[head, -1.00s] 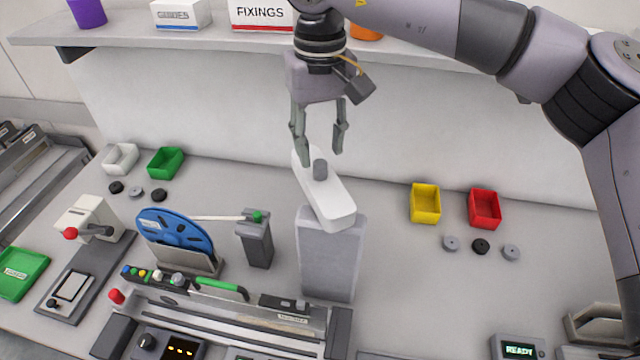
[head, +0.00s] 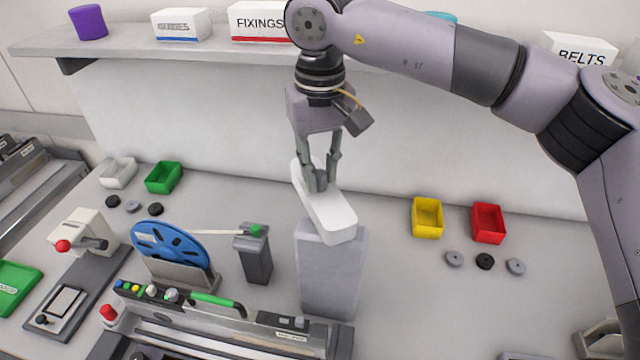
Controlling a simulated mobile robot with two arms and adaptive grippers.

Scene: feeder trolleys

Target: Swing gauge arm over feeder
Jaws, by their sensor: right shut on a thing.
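The gauge arm, a long white bar (head: 333,216), sits on top of a grey post (head: 330,272) and points back and to the left. My right gripper (head: 319,186) reaches down from above and is shut on the grey knob of the gauge arm, which its fingers mostly hide. The feeder (head: 225,328), with a green handle and coloured buttons, lies at the front, left of the post. A blue reel (head: 170,245) stands behind it, with a pale strip running to a dark block (head: 254,262) with a green top. My left gripper is not in view.
Yellow (head: 427,218) and red (head: 488,223) bins stand at the right with several small discs before them. White and green bins (head: 164,177) stand at the back left. A shelf (head: 200,55) with boxes overhangs the back.

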